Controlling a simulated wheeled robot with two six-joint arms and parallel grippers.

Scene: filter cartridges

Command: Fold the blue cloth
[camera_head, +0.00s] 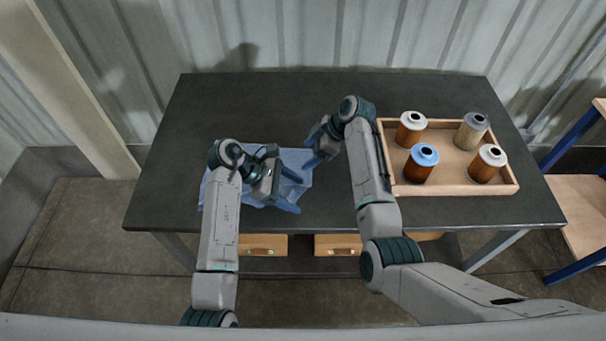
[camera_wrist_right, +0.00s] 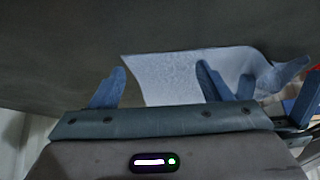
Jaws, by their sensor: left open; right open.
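The blue cloth (camera_head: 255,154) lies on the dark table, left of its middle, with uneven edges; it also shows as a pale sheet in the right wrist view (camera_wrist_right: 165,72). My left gripper (camera_head: 295,193) is open over the cloth's right part and hides some of it. My right gripper (camera_head: 311,154) is open at the cloth's upper right edge. In the right wrist view its two blue fingers stand apart with the cloth between and beyond them. Blue fingers of my left gripper show at that view's right edge. I cannot tell whether either gripper touches the cloth.
A wooden tray (camera_head: 450,190) on the right of the table holds several filter cartridges, one with a blue top (camera_head: 424,155). The dark table (camera_head: 260,105) is clear behind the cloth. A blue-framed bench (camera_head: 580,200) stands at the far right.

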